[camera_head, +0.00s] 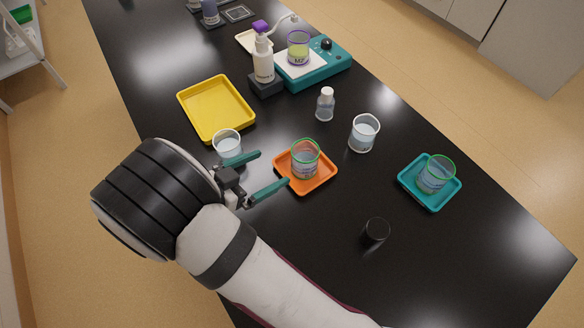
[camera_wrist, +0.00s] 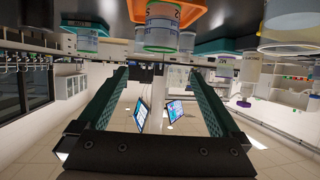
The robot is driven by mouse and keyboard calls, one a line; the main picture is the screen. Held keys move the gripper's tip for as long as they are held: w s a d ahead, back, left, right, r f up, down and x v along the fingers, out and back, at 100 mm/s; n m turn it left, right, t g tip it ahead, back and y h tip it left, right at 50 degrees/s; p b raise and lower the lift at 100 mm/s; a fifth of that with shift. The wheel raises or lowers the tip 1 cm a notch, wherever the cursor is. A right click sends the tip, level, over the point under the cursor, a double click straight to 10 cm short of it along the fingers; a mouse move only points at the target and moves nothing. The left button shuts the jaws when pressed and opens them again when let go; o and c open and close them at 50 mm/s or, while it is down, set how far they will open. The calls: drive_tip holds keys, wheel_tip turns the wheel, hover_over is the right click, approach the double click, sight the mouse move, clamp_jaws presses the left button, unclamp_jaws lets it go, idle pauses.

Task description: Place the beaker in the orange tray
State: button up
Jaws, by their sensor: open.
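A clear beaker (camera_head: 305,160) with a green rim and pale liquid stands upright in the orange tray (camera_head: 288,178). In the wrist view, which is upside down, the beaker (camera_wrist: 160,32) and the orange tray (camera_wrist: 200,10) show at the top. My gripper (camera_head: 272,169) is open, its two teal fingers pointing at the tray from the left. Nothing is between the fingers, and the beaker is apart from them. The open fingers also show in the wrist view (camera_wrist: 158,72).
A clear beaker (camera_head: 227,145) stands close behind my gripper, by the yellow tray (camera_head: 180,100). Another clear beaker (camera_head: 364,134) and a small bottle (camera_head: 325,106) stand behind the orange tray. A teal tray (camera_head: 433,204) holds a green-rimmed beaker (camera_head: 435,176). A black cylinder (camera_head: 376,232) stands in front.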

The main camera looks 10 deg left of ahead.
drive_tip(key=s+d+r+g+h, duration=0.1)
drive_tip(key=d+r+g, duration=0.15)
drive_tip(key=d, duration=0.25)
drive_tip(key=s+d+r+m+g, duration=0.1)
drive_tip(key=d+r+g, duration=0.15)
drive_tip(key=d, duration=0.25)
drive_tip(key=s+d+r+g+h, duration=0.1)
drive_tip(key=d+g, duration=0.2)
drive_tip(key=d, duration=0.2)
drive_tip(key=s+d+r+g+y, duration=0.3)
drive_tip(key=s+d+g+y, duration=0.3)
drive_tip(key=s, duration=0.5)
drive_tip(key=s+n+t+y, duration=0.1)
drive_tip(key=y, duration=0.1)
drive_tip(key=s+a+r+t+y, duration=0.1)
drive_tip(key=s, duration=0.1)
drive_tip(key=s+a+n+t+y, duration=0.1)
drive_tip(key=y, duration=0.1)
drive_tip(key=shift+s+r+n+y, duration=0.2)
drive_tip(key=shift+r+n+y, duration=0.05)
drive_tip(key=shift+n+y, duration=0.05)
